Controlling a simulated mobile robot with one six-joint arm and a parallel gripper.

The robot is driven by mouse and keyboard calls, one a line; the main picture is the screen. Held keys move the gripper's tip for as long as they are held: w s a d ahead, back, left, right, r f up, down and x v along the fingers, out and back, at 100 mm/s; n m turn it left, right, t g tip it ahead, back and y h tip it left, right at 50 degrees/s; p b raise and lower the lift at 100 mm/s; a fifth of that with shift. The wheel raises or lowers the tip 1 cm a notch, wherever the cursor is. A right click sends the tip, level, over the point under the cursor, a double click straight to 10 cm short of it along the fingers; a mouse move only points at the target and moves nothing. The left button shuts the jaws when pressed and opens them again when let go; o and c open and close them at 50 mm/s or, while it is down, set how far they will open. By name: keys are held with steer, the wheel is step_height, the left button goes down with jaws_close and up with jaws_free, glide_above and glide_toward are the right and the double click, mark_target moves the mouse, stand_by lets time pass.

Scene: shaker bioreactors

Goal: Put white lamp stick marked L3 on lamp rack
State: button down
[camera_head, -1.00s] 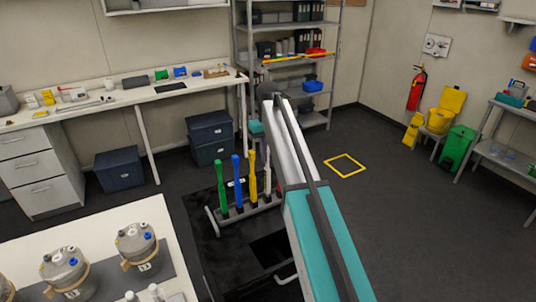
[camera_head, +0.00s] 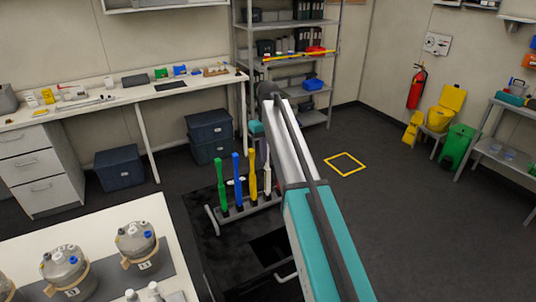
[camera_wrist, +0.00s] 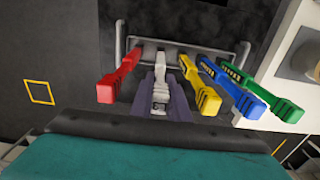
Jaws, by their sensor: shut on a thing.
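The lamp rack (camera_wrist: 190,50) is a grey bar holder on the dark platform; it also shows in the head view (camera_head: 247,208). My gripper (camera_wrist: 162,98) has its dark purple fingers shut on the white lamp stick (camera_wrist: 159,72). The stick's far end reaches the rack between the red and yellow sticks; whether it is fully seated I cannot tell. In the head view the white stick (camera_head: 267,176) stands about upright, beside the yellow one. Its L3 mark is not readable. My arm hides part of the rack there.
On the rack stand a red stick (camera_wrist: 118,78), a yellow stick (camera_wrist: 200,84), a blue stick (camera_wrist: 232,86) and a green stick (camera_wrist: 262,90), close beside the white one. Grey bioreactors (camera_head: 138,245) stand on the white bench at left. Open floor lies to the right.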

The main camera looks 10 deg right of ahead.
steer(key=shift+f, duration=0.4)
stand_by(0.6)
steer(key=c, duration=1.6)
jaws_free()
steer(key=shift+r, duration=0.1)
step_height(320, 180, up, 14)
steer(key=p, duration=0.4)
steer(key=shift+s+f, duration=0.15)
steer(key=shift+f, duration=0.05)
